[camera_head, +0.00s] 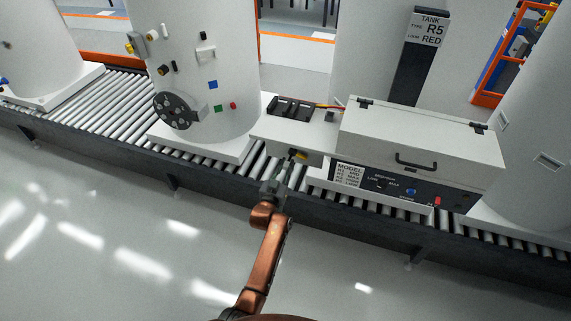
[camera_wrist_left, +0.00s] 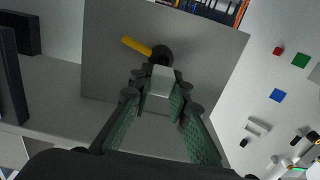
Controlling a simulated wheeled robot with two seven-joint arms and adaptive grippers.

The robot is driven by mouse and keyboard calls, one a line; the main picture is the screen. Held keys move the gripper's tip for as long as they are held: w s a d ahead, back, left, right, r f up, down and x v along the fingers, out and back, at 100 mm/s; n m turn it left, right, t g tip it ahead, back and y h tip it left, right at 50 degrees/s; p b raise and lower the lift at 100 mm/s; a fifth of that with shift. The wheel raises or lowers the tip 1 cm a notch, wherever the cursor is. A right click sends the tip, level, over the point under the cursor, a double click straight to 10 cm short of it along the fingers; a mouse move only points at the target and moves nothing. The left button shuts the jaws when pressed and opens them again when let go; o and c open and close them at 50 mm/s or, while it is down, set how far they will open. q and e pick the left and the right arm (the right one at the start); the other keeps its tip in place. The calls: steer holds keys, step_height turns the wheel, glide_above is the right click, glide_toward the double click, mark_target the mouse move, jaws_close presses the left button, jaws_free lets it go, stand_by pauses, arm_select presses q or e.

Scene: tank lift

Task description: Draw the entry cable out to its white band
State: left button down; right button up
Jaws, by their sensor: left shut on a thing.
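My left gripper (camera_head: 284,171) is at the front face of the pale box beside the tank on the conveyor. In the left wrist view its fingertips (camera_wrist_left: 160,85) are closed on a pale, blocky piece (camera_wrist_left: 162,79), which I take to be the end of the entry cable. Behind that piece is a round black fitting (camera_wrist_left: 162,55) on the grey panel (camera_wrist_left: 105,60), with a yellow lever (camera_wrist_left: 136,45) pointing left. The yellow lever (camera_head: 301,154) also shows in the head view. I cannot make out a distinct white band. My right gripper is not in view.
A white tank (camera_head: 205,75) with buttons stands left of the box, and a lidded control box (camera_head: 420,135) with a handle stands right. A roller conveyor (camera_head: 110,105) runs beneath. Coloured wires (camera_head: 328,107) lie by a terminal block (camera_head: 290,106). The floor in front is clear.

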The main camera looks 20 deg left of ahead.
arm_select(q)
steer(key=shift+s+a+r, duration=0.1)
steer(key=shift+s+r, duration=0.05)
steer(key=shift+s, duration=0.7)
steer(key=shift+w+d+f, duration=0.2)
steer(key=shift+w, duration=0.05)
steer(key=c, duration=2)
jaws_free()
steer(key=shift+s, duration=0.15)
steer(key=shift+c, duration=0.2)
steer(key=shift+o, duration=1.2)
steer(key=shift+a, duration=0.15)
steer(key=s, duration=0.7)
steer(key=shift+s+a, duration=0.15)
steer(key=shift+s, duration=0.1)
